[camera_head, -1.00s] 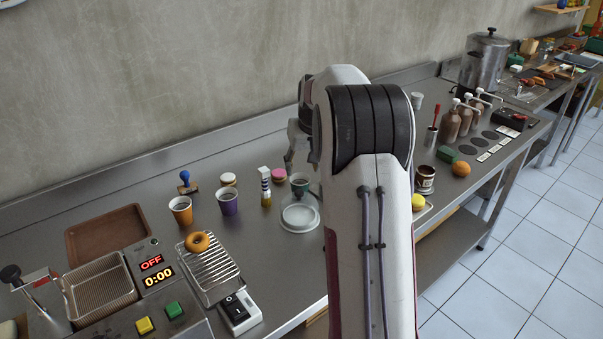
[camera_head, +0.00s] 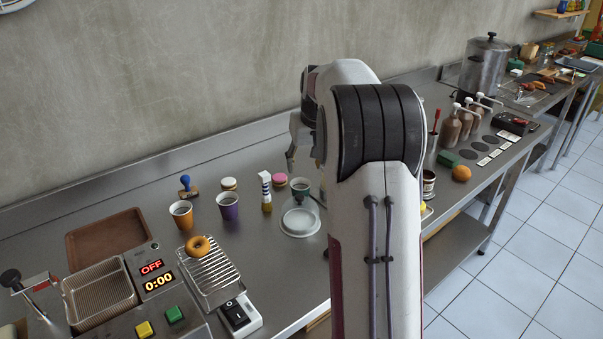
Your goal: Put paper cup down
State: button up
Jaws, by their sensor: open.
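My gripper (camera_head: 303,164) is open, above and slightly behind the teal-green cup, pointing down. One finger shows clear of the cup. The other side is partly hidden by my arm, and I see nothing held.
A blue-handled stamp (camera_head: 187,187), pink-topped round (camera_head: 279,180), pale round (camera_head: 229,184) and striped bottle (camera_head: 266,192) stand near the cups. A doughnut (camera_head: 198,246) lies on a wire rack (camera_head: 214,276). My arm hides the counter behind it. Bare counter lies left of the stamp.

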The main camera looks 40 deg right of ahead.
jog(key=s+a+r+n, duration=0.1)
jog(key=s+a+r, duration=0.25)
jog(key=a, duration=0.35)
jog(key=s+a+r, duration=0.3)
jog(key=s+a, duration=0.2)
jog(key=a, duration=0.2)
jog(key=s+a+r+n, duration=0.1)
jog(key=s+a+r, duration=0.2)
jog(key=s+a, duration=0.35)
jog(key=s+a+f+n, duration=0.1)
jog(key=s+a+f, duration=0.1)
jog(key=s+a, duration=0.4)
jog(key=s+a+f+n+t+y, duration=0.1)
jog(key=s+a+f, duration=0.2)
jog(key=s+a, duration=0.4)
jog(key=s, duration=0.5)
jog(key=shift+s+f+y, duration=0.15)
jog(key=shift+s+y, duration=0.05)
jog(key=shift+y, duration=0.1)
jog(key=shift+o, duration=0.4)
jog(key=o, duration=0.3)
